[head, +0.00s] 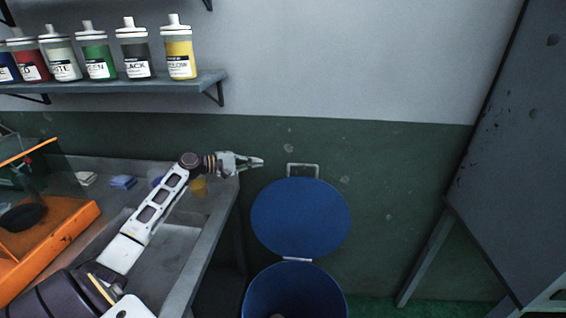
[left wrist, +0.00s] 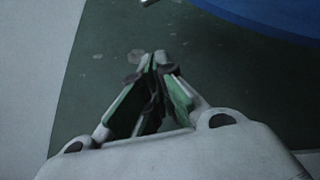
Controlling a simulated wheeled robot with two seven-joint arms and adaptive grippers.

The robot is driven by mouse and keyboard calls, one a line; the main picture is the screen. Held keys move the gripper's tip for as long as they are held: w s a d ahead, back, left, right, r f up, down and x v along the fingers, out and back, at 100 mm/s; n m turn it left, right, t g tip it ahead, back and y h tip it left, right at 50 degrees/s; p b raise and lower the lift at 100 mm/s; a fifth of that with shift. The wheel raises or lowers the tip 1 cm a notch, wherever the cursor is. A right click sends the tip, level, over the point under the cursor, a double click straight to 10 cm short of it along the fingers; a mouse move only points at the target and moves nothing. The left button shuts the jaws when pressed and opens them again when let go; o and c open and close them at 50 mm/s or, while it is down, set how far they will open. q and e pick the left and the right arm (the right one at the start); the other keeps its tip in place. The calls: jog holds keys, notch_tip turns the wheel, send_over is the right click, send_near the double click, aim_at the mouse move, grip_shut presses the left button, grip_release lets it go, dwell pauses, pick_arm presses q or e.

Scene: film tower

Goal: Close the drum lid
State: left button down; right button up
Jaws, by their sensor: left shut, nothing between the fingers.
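The blue drum (head: 296,292) stands on the floor to the right of the bench, its top open. Its round blue lid (head: 300,217) is raised upright on the hinge at the drum's back edge, with a metal handle (head: 303,169) at its top. My left gripper (head: 260,162) is shut and empty, just left of the handle and apart from it. In the left wrist view, the shut fingers (left wrist: 156,62) show against the green wall, and the lid's blue edge (left wrist: 270,14) is at the upper right. My right gripper is not in view.
A grey bench with a sink (head: 170,232) stands left of the drum, with an orange tray (head: 45,240) on it. A shelf (head: 150,82) with several paint bottles is above. A grey panel (head: 525,160) with legs stands at right.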

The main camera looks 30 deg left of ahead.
pick_arm(q)
jog(key=shift+d, duration=0.1)
dwell(0.3)
jog(key=shift+x, duration=4.85)
jog(key=shift+s+d+r+p, duration=0.4)
jog(key=shift+s+d, duration=0.15)
jog(key=shift+s, duration=0.15)
jog(key=shift+s+d+r+p, duration=0.25)
jog(key=shift+s+d+r, duration=0.15)
jog(key=shift+s+d, duration=0.25)
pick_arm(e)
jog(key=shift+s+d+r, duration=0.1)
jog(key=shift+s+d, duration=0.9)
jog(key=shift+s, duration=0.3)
pick_arm(q)
jog(key=shift+a, duration=0.1)
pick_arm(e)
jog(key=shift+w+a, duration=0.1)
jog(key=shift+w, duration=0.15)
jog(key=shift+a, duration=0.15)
